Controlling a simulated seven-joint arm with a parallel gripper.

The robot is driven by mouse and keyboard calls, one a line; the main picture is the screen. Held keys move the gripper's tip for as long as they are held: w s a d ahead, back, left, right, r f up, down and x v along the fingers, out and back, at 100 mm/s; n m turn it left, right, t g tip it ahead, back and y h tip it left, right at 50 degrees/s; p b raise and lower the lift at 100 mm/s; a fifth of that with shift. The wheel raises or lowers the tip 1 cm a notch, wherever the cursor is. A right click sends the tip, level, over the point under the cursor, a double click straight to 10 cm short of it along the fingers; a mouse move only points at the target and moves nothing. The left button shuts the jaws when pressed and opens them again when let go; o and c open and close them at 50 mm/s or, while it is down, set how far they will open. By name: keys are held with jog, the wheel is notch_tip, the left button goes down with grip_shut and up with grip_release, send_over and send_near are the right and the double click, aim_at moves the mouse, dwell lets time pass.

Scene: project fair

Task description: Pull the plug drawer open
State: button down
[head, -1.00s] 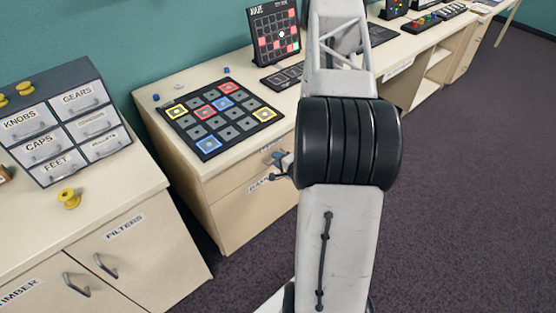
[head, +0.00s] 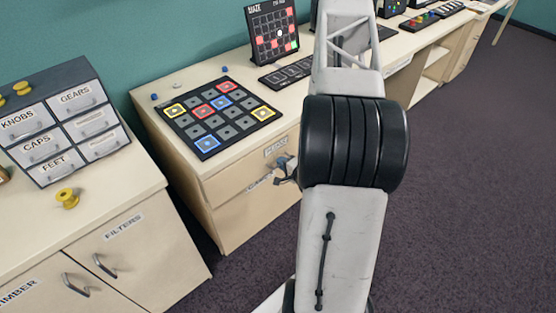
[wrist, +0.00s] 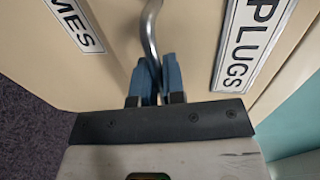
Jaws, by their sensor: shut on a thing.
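The plug drawer (head: 236,180) is the upper drawer of the beige cabinet under the button board. Its label, PLUGS, shows in the head view and large in the wrist view (wrist: 250,42). Its front looks about flush with the cabinet; I cannot see a clear gap. The grey curved drawer handle (wrist: 149,30) runs down between the blue fingers of my gripper (wrist: 154,82). My gripper is shut on it; the fingers hide its lower end. In the head view my gripper (head: 284,167) is at the drawer front, partly hidden by my arm.
A GAMES label (wrist: 74,22) marks the front below. A board with coloured squares (head: 220,115) lies on the top. To the left stands a cabinet with a FILTERS door (head: 135,250), small labelled drawers (head: 66,120) and a yellow spool (head: 67,198). Carpet (head: 460,200) is clear to the right.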

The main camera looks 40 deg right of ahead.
jog(key=f+v, duration=0.3)
jog(key=v, duration=1.4)
jog(key=s+f+v, duration=0.1)
jog(key=f+v, duration=0.3)
jog(key=v, duration=1.3)
jog(key=shift+s, duration=0.4)
jog(key=c, duration=1.2)
grip_release()
jog(key=shift+c, duration=0.2)
jog(key=shift+s, duration=0.25)
jog(key=v, duration=0.7)
jog(key=shift+s, duration=0.2)
